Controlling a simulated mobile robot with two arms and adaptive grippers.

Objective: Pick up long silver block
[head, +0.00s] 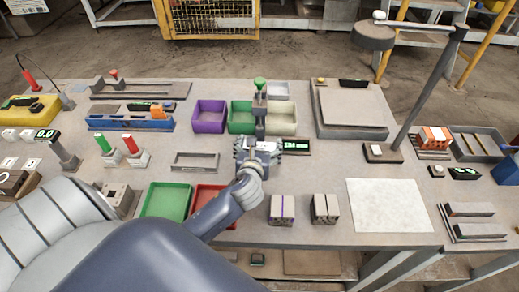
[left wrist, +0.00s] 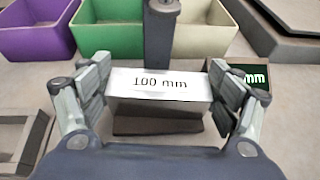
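The long silver block (left wrist: 160,88), marked "100 mm", lies crosswise between the fingers of my left gripper (left wrist: 158,90) in the left wrist view. The finger pads meet its two ends, so the gripper looks shut on it. A dark strip shows below the block; I cannot tell whether the block is clear of its support. In the head view my left gripper (head: 258,148) is at the middle of the bench, at the foot of a dark upright post (head: 260,110), and mostly hides the block. My right gripper is not in view.
Purple (head: 209,116), green (head: 241,116) and cream (head: 282,116) bins stand behind the gripper. A small display (head: 295,145) is just right. An empty grey frame (head: 195,161) lies left. Green (head: 166,201) and red trays are nearer. A white sheet (head: 388,205) lies at right.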

